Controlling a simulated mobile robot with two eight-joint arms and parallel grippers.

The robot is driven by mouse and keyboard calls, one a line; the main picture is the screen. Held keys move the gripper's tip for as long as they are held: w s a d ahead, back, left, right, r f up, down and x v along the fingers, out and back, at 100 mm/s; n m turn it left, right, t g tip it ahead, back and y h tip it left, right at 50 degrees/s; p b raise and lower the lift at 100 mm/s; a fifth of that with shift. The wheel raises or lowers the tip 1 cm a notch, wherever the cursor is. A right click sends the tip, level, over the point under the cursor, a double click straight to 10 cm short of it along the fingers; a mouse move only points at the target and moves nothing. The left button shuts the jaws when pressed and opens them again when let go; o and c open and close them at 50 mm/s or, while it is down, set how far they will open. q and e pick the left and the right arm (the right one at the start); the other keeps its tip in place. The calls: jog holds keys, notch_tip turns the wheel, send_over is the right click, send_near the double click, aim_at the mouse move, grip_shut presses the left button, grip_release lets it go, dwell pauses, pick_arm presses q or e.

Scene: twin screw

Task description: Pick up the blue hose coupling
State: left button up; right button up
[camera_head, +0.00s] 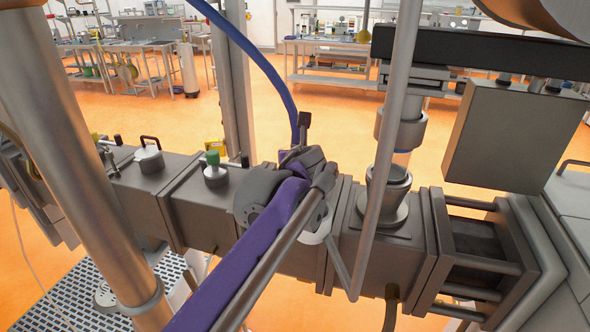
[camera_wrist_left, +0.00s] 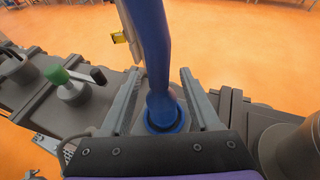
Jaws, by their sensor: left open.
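The blue hose coupling (camera_wrist_left: 165,118) is a round blue collar at the lower end of a thick blue hose, seen in the left wrist view on the grey machine top. My left gripper (camera_wrist_left: 160,73) is open, with one finger on each side of the hose and coupling. I see gaps on both sides, so the fingers look apart from it. In the head view the blue hose (camera_head: 268,62) curves down from the top to behind my purple left arm and left gripper (camera_head: 303,128). My wrist hides the coupling there. My right gripper is not in view.
A green-knobbed fitting (camera_head: 214,168) and a white-topped port (camera_head: 149,157) stand left on the grey extruder barrel (camera_head: 395,262). A thin vertical pole (camera_head: 388,150) and a thick pole (camera_head: 85,150) cross the foreground.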

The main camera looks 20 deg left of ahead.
pick_arm(q)
jog(key=shift+s, duration=0.15)
jog(key=shift+c, duration=0.4)
grip_shut()
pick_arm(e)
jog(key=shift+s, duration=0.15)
pick_arm(q)
jog(key=shift+r, duration=0.15)
notch_tip(320, 180, up, 10)
jog(key=shift+f+p, duration=0.1)
jog(key=shift+p, duration=0.2)
jog(key=shift+r+p, duration=1.1)
jog(key=shift+r, duration=1.85)
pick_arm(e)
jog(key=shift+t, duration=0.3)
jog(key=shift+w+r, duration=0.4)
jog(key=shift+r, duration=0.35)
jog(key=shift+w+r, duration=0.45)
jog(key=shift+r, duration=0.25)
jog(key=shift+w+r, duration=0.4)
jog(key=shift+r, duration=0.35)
